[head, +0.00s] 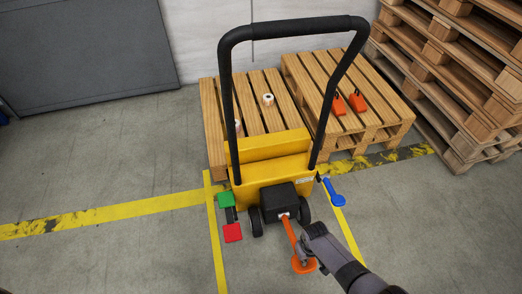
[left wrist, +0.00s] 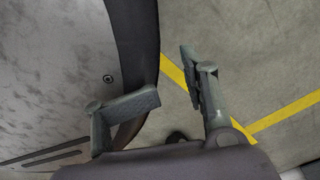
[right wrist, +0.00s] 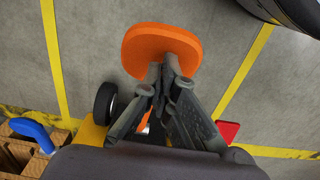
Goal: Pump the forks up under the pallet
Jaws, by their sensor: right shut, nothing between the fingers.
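The yellow lift truck (head: 270,168) with a tall black handle stands against the front of a wooden pallet (head: 209,115). Its forks are not visible. An orange foot pedal (head: 303,267) on an orange arm sticks out at the truck's near side, low over the floor; it also shows in the right wrist view (right wrist: 160,45). My right gripper (head: 306,258) is shut and empty, its fingertips (right wrist: 166,72) at the orange pedal's edge; contact cannot be told. My left gripper (left wrist: 165,95) is open and empty in the left wrist view, outside the head view.
A green pedal (head: 226,199) and red pedal (head: 233,232) sit left of the truck's wheels, a blue lever (head: 333,192) right. A second pallet (head: 375,118) bears orange items (head: 357,102). Stacked pallets (head: 455,85) stand at right. Left floor is clear.

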